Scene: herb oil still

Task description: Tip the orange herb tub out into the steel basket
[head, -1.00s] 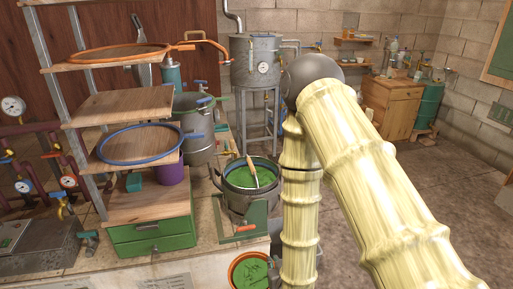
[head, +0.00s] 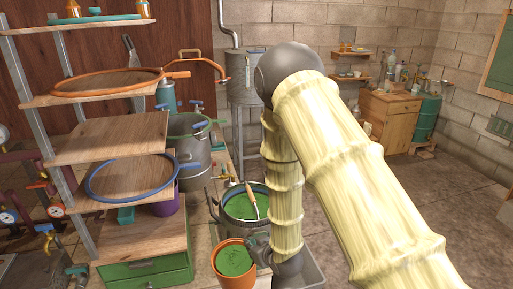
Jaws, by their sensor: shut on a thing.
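The orange herb tub (head: 234,282) is upright and full of green herbs, low in the middle of the head view. My gripper (head: 257,246) is shut on its right rim, partly hidden by my arm. A round steel vessel (head: 226,221) stands just behind the tub, with green matter and a wooden-handled tool in it. It may be the steel basket; I cannot tell for sure. The tub overlaps its front edge in the picture; I cannot tell whether they touch.
A wooden shelf rack (head: 120,137) with an orange-rimmed and a blue-rimmed sieve stands at left, above a green drawer unit (head: 150,275). A larger steel pot (head: 190,150) and a tall steel still (head: 243,85) stand behind. The floor at right is clear.

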